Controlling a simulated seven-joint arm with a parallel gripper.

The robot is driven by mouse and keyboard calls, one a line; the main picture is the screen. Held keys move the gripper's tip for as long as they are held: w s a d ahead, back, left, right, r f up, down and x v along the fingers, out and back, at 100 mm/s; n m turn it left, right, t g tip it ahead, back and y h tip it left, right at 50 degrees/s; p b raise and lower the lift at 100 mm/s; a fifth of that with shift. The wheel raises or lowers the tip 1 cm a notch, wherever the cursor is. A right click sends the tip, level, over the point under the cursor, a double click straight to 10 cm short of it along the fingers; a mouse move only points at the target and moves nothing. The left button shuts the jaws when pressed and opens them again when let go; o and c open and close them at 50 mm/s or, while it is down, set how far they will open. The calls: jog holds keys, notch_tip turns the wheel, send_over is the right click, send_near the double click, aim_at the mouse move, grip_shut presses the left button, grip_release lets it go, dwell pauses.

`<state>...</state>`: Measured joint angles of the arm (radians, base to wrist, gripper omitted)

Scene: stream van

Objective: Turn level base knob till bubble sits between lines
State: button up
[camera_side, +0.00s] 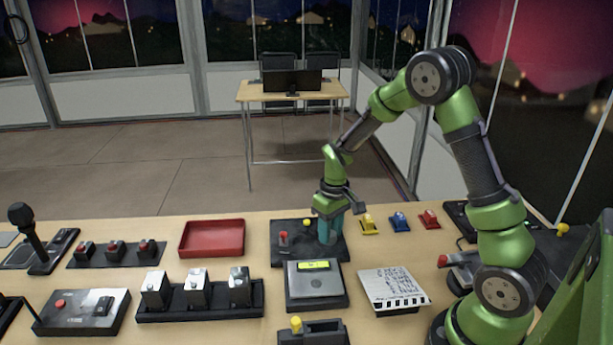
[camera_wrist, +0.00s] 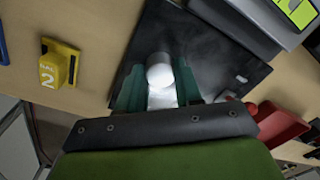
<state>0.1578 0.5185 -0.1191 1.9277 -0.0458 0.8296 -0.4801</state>
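The level base (camera_side: 315,301) is a dark block with a grey top and a yellow-green vial (camera_side: 314,265) along its back edge. The vial also shows at the top right of the wrist view (camera_wrist: 298,10). The bubble and lines are too small to read. My gripper (camera_side: 327,238) points down over a dark plate (camera_side: 287,254) just behind the level. In the wrist view, its teal fingers (camera_wrist: 160,92) stand on either side of a pale round-topped knob (camera_wrist: 159,72). Whether they grip it is unclear. The side view hides this knob behind the fingers.
A red lever (camera_side: 283,238) and a yellow knob (camera_side: 306,223) are on the same plate. Yellow (camera_side: 369,225), blue (camera_side: 400,222) and red (camera_side: 429,219) blocks stand to the right. A red tray (camera_side: 212,239) is left, a written card (camera_side: 394,289) front right.

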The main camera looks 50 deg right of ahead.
aim_at(334, 231)
jog(key=c, duration=0.3)
jog(key=m, duration=0.3)
jog(key=shift+m, duration=0.4)
jog(key=shift+c, duration=0.2)
jog(key=o, duration=1)
jog(key=shift+o, duration=0.2)
notch_tip(334, 231, up, 17)
jog(key=shift+s+d, duration=0.2)
jog(key=shift+d, duration=0.2)
